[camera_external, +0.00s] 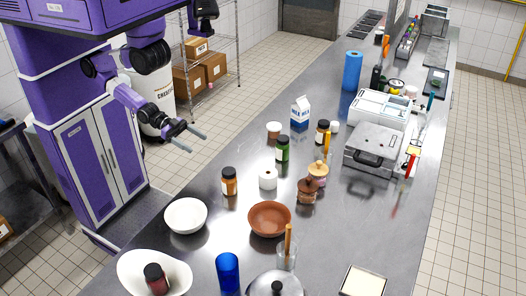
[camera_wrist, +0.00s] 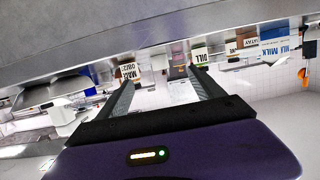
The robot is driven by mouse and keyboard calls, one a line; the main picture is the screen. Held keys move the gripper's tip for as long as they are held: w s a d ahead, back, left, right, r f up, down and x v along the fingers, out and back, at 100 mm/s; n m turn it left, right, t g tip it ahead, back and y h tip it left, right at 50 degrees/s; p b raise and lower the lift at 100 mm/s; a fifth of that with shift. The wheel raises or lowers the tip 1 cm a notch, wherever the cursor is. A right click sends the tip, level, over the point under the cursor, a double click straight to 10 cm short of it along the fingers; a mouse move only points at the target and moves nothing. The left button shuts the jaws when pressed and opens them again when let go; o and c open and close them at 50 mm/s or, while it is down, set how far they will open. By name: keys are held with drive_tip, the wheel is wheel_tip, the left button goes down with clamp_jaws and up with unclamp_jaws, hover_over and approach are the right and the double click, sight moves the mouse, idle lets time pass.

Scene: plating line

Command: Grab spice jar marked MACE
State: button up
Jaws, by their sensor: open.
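The wrist view is turned over, with the counter along its top. A jar there bears a label that appears to read MACE (camera_wrist: 128,72), near the tip of one finger. It seems to be the orange jar with a dark lid (camera_external: 229,182) standing upright on the counter in the external view. My gripper (camera_external: 198,144) is open and empty, out beside the counter's left edge and apart from the jar. Its two fingers (camera_wrist: 161,76) point toward the counter items. A green jar (camera_external: 282,150), labelled DILL (camera_wrist: 200,56), stands farther back.
A white bowl (camera_external: 186,216) and a terracotta bowl (camera_external: 270,219) stand in front of the orange jar. A white cup (camera_external: 268,179) is to its right. Bare steel lies left of the jar.

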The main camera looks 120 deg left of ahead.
drive_tip(key=m+g+h+p, duration=0.1)
drive_tip(key=m+h, duration=0.2)
drive_tip(key=m, duration=0.1)
approach(233, 186)
drive_tip(key=s+a+f, duration=0.1)
drive_tip(key=a, duration=0.1)
drive_tip(key=s+a+f, duration=0.1)
drive_tip(key=a+f, duration=0.1)
drive_tip(key=a, duration=0.1)
drive_tip(key=s+a+f, duration=0.1)
drive_tip(key=s+a, duration=0.1)
drive_tip(key=a, duration=0.1)
drive_tip(key=shift+f, duration=0.4)
drive_tip(key=w+d+r+h, duration=0.1)
drive_tip(key=w, duration=0.1)
drive_tip(key=w+d+r+m+g+h+b, duration=0.1)
drive_tip(key=w+d+h, duration=0.1)
drive_tip(key=w+d+r+m+h, duration=0.1)
drive_tip(key=w+d, duration=0.1)
drive_tip(key=shift+w+d+g+h, duration=0.25)
drive_tip(key=shift+g+h, duration=0.05)
drive_tip(key=shift+w+d+r+m+h, duration=0.3)
drive_tip(key=shift+d+m, duration=0.1)
drive_tip(key=p+x, duration=0.2)
drive_tip(key=x, duration=0.5)
drive_tip(key=shift+w, duration=0.25)
drive_tip(key=shift+c, duration=0.3)
clamp_jaws()
